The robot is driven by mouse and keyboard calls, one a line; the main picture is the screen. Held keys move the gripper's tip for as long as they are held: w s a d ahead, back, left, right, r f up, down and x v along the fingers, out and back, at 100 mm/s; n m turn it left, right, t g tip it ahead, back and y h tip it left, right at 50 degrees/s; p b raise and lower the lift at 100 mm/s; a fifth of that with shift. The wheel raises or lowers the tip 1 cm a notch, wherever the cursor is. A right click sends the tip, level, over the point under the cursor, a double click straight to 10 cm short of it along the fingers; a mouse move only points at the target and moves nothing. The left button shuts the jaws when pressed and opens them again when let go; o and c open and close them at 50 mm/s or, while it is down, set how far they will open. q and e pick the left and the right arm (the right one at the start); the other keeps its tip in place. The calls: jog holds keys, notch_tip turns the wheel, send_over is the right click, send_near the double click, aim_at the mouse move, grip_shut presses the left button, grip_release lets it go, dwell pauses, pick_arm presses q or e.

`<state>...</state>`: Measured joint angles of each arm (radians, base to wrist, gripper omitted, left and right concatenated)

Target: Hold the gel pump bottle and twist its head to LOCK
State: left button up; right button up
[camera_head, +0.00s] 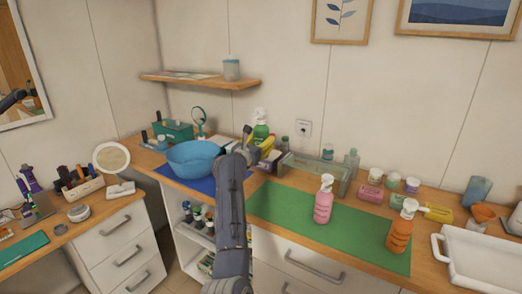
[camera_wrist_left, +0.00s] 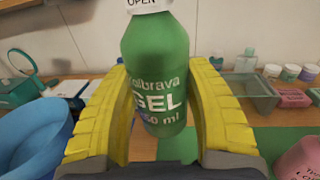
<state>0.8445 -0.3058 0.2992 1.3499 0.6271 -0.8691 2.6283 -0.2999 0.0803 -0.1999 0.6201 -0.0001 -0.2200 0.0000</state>
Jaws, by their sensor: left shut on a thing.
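The green gel pump bottle (camera_head: 260,131) stands upright near the back wall, to the right of the blue bowl. In the left wrist view the bottle (camera_wrist_left: 155,65) shows its GEL label and a white collar marked OPEN; its pump head is cut off above. My left gripper (camera_head: 262,152) is shut on the bottle, with a yellow finger on each side of it; the fingers fill the sides of the left wrist view (camera_wrist_left: 158,105). Part of the bottle is hidden behind the gripper in the head view. I cannot tell whether its base touches the counter. My right gripper is not in view.
A blue bowl (camera_head: 192,160) is left of the gripper. A pink pump bottle (camera_head: 323,203) and an orange one (camera_head: 401,230) stand on the green mat (camera_head: 290,212). A clear box (camera_head: 315,172) is behind. A white tray (camera_head: 475,262) is at right.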

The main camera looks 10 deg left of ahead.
pick_arm(q)
jog(key=shift+r, duration=0.4)
jog(key=shift+f, duration=0.1)
jog(key=shift+f, duration=9.65)
jog(key=shift+f, duration=0.35)
